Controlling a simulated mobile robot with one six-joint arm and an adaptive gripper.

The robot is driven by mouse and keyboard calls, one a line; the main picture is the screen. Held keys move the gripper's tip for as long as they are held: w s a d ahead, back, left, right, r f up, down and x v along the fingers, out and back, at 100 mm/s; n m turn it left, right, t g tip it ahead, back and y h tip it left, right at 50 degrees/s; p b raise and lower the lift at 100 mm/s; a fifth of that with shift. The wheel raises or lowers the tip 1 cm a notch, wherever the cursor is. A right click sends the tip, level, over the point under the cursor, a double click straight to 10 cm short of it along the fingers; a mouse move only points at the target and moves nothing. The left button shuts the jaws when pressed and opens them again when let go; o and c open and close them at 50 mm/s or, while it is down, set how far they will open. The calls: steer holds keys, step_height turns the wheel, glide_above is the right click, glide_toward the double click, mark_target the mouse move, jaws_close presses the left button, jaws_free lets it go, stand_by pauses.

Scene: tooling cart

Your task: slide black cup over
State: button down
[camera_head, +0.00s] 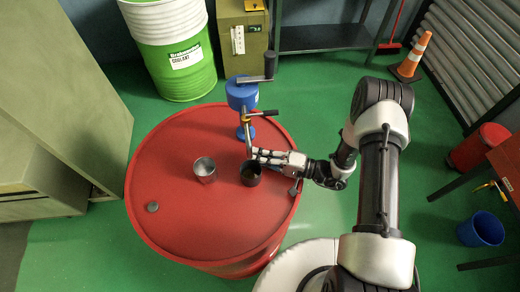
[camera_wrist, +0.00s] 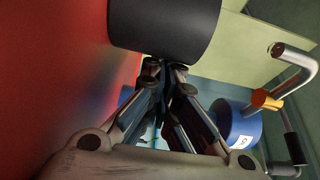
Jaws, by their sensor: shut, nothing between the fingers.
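The black cup (camera_head: 251,174) stands upright on the red drum top near its right side. It also shows at the top of the wrist view (camera_wrist: 165,28), just ahead of my fingertips. My gripper (camera_head: 256,154) reaches in from the right, low over the drum top, at the far side of the cup. In the wrist view my gripper (camera_wrist: 166,66) is shut with nothing between its fingers. The fingertips are at or very near the cup wall; I cannot tell whether they touch it.
A grey metal cup (camera_head: 204,169) stands left of the black cup on the red drum (camera_head: 185,222). A blue device with a crank handle (camera_head: 242,95) stands at the drum's far edge, close to my gripper. A small grey cap (camera_head: 152,207) lies at left. The drum's front is clear.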

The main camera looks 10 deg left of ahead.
steer(key=shift+s, duration=0.1)
steer(key=s, duration=0.4)
steer(key=s+d, duration=0.1)
steer(key=s, duration=0.4)
steer(key=s+d+p, duration=0.1)
steer(key=s, duration=0.3)
steer(key=shift+s+d, duration=0.15)
steer(key=shift+d, duration=0.05)
step_height(320, 180, up, 10)
stand_by(0.4)
